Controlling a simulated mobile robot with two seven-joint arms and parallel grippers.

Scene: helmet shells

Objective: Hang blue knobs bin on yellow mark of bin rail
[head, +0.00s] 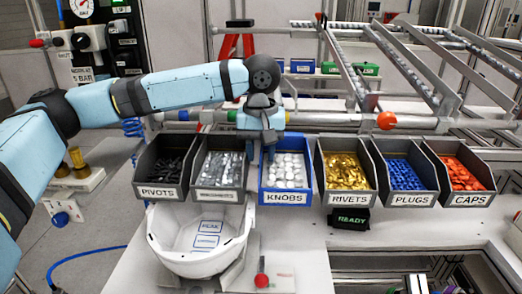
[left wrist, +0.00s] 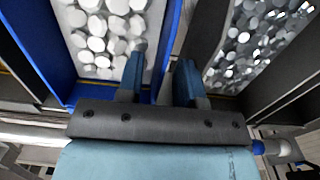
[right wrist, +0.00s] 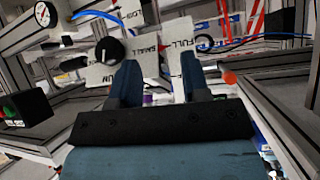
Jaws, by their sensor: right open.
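The blue knobs bin (head: 287,199), full of white knobs, is in the row of bins below the bin rail (head: 340,119). My left gripper (head: 268,150) is at its left rear side. In the left wrist view the bin's blue side wall (left wrist: 176,30) runs between the two fingers (left wrist: 162,75). A gap shows between the fingers; whether they touch the wall is unclear. I cannot make out the yellow mark on the rail clearly. My right gripper (right wrist: 162,82) is open and empty, apart from the bins; it does not show in the head view.
Grey bins of pivots (head: 158,193), brackets (head: 218,196), rivets (head: 345,198), plugs (head: 412,199) and caps (head: 470,199) flank the blue bin closely. A white helmet shell (head: 200,250) sits below on the table. A black READY sign (head: 349,219) stands under the rivets.

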